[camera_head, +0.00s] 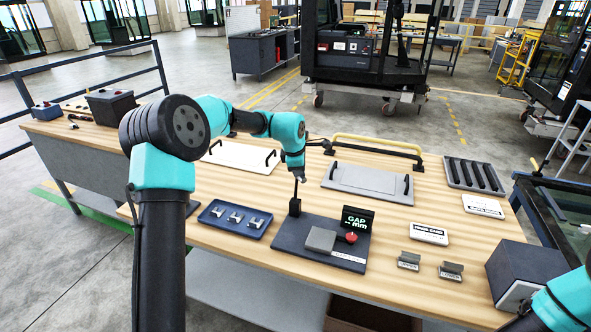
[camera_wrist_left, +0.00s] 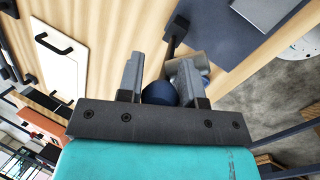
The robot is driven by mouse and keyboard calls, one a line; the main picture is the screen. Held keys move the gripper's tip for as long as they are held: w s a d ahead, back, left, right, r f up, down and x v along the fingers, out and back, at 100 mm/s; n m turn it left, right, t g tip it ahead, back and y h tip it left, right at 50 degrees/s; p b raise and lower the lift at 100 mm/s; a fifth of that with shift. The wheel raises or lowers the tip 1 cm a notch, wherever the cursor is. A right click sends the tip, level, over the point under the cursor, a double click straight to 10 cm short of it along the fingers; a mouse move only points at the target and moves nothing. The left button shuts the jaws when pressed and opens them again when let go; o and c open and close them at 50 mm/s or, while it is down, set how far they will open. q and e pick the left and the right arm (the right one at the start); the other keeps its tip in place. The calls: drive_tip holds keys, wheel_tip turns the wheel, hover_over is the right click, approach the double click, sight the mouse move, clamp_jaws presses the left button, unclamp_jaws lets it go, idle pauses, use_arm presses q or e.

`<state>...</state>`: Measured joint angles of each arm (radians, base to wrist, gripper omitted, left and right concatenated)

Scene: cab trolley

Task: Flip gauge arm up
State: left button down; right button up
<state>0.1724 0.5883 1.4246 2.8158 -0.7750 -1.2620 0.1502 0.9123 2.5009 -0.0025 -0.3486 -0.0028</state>
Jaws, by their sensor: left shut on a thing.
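The gauge has a dark base plate (camera_head: 290,240) with a grey block (camera_head: 321,239), a red knob (camera_head: 351,238) and a black display (camera_head: 357,218) reading "GAP --mm". A black post (camera_head: 295,206) stands at its back left, with a thin dark arm rising toward my left gripper (camera_head: 298,177). In the left wrist view, my left gripper (camera_wrist_left: 158,88) is shut on the blue ball knob (camera_wrist_left: 160,94) of the gauge arm. The dark rod (camera_wrist_left: 174,38) shows beyond the fingers. The base plate (camera_wrist_left: 235,40) lies below. My right gripper cannot be made out.
A blue tray (camera_head: 213,221) with several metal pieces is left of the gauge. Two small grey brackets (camera_head: 408,261) and white label plates (camera_head: 429,233) are to the right. A dark box (camera_head: 522,272) stands at the right edge. Panels with handles (camera_head: 368,180) lie behind.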

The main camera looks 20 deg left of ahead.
use_arm(q)
drive_tip(key=c, duration=0.8)
unclamp_jaws()
drive_tip(key=v, duration=1.7)
drive_tip(key=shift+r, duration=0.15)
